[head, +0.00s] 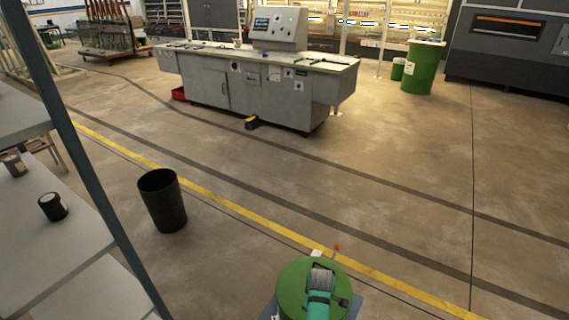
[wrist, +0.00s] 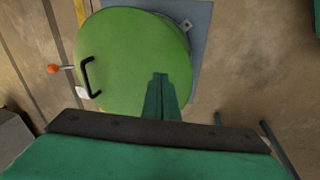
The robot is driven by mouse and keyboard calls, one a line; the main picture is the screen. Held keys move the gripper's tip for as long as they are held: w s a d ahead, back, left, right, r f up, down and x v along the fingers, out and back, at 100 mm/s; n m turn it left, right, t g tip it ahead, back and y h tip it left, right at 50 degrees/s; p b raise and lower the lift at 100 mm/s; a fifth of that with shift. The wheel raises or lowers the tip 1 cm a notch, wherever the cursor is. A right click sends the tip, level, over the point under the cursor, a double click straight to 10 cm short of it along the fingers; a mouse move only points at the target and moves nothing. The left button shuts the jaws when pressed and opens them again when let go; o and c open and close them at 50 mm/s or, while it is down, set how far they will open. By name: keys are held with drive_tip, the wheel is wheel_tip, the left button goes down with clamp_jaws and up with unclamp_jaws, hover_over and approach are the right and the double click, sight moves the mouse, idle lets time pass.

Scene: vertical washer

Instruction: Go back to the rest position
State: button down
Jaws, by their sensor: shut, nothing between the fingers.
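The round green lid (head: 292,284) of the washer is at the bottom of the head view, with part of my arm over it. In the wrist view the lid (wrist: 125,55) fills the upper middle and hides the inside of the washer. Its black bar handle (wrist: 88,78) is on the left side. An orange-red knob (wrist: 53,68) sticks out left of the lid; it also shows in the head view (head: 337,246). My gripper (wrist: 160,77) is shut and empty, its green fingers together in front of the lid's lower right part, clear of the handle.
A black bin (head: 162,201) stands on the floor at left, beside grey shelving (head: 75,240) with dark cans. A long grey machine cabinet (head: 255,85) is farther back. A green drum (head: 422,67) stands at back right. The floor at right is clear.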

drive_tip(key=s+a+f+m+t, duration=0.1)
drive_tip(key=s+a+f+t, duration=0.15)
drive_tip(key=s, duration=0.35)
drive_tip(key=s+a+f+m+t, duration=0.1)
drive_tip(key=s+a+f+m, duration=0.1)
drive_tip(key=s+a+f, duration=0.3)
drive_tip(key=s+a+r+m+t, duration=0.2)
drive_tip(key=s+r+t, duration=0.1)
drive_tip(key=s, duration=0.9)
drive_tip(key=s+a+r+m+t, duration=0.1)
drive_tip(key=s+r+m+t, duration=0.1)
drive_tip(key=s+r, duration=0.8)
drive_tip(key=s+a+r+m+t, duration=0.1)
drive_tip(key=s+r+m+t, duration=0.2)
drive_tip(key=s+r, duration=0.8)
wheel_tip(320, 180, up, 8)
drive_tip(key=shift+a+t+y, duration=0.2)
drive_tip(key=shift+t+y, duration=0.1)
drive_tip(key=shift+t, duration=0.25)
